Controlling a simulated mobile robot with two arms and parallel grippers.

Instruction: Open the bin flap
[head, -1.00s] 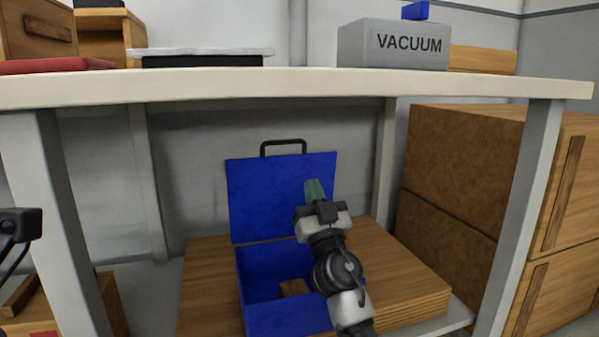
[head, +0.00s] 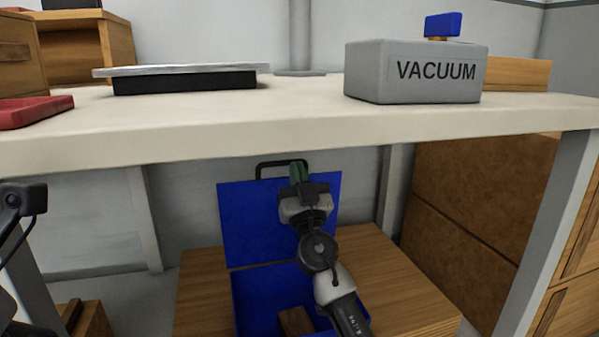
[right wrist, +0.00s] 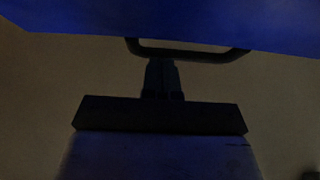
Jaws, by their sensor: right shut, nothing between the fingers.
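The blue bin (head: 262,300) stands on a wooden surface under the table. Its flap (head: 245,225) is raised upright at the back, with a black handle (head: 268,167) on its top edge. Inside the bin is a brown wooden block (head: 295,321). My right gripper (head: 298,172) is in front of the flap's upper right part, by the right end of the handle. Its greenish fingers are shut and empty. In the dark right wrist view the shut fingers (right wrist: 162,75) point at the handle (right wrist: 190,53); I cannot tell whether they touch it. My left gripper is not clearly shown.
The table top (head: 300,125) overhangs the bin closely above my right gripper. A grey box marked VACUUM (head: 415,72) stands on it, with a red tray (head: 35,110) at left.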

